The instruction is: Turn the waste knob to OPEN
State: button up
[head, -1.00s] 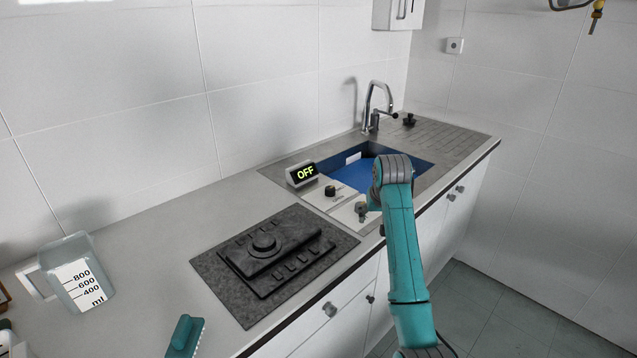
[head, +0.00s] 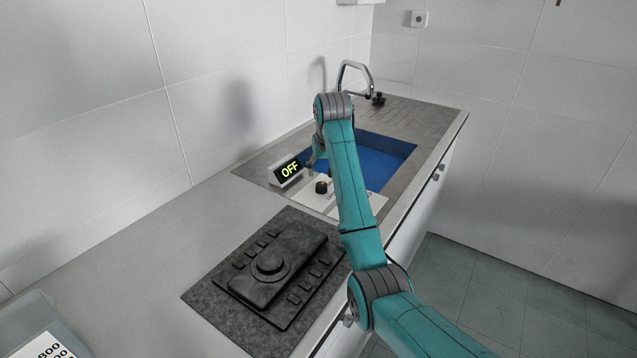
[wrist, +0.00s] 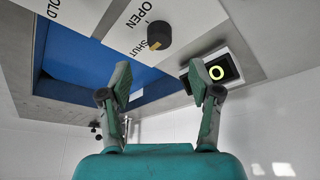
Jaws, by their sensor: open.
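The black round waste knob (head: 321,187) sits on a white panel (head: 312,199) at the near side of the sink. In the wrist view the knob (wrist: 158,34) is beside the printed words OPEN and SHUT, and a tan mark shows on its lower-left side, toward SHUT. The display (head: 287,171) next to it reads OFF; in the wrist view the display (wrist: 216,72) is partly covered by a finger. My gripper (wrist: 160,80) is open and empty, its fingers apart, with the knob seen between and beyond the tips. In the head view my arm hides most of it.
The blue sink basin (head: 385,155) and faucet (head: 356,70) lie behind the panel. A dark control plate with a large dial (head: 268,264) is on the counter in front. A clear measuring container (head: 42,335) stands at the lower left.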

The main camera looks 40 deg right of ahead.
aim_at(321, 185)
jog(key=x, duration=0.8)
jog(key=shift+f, duration=0.15)
jog(key=c, duration=1.1)
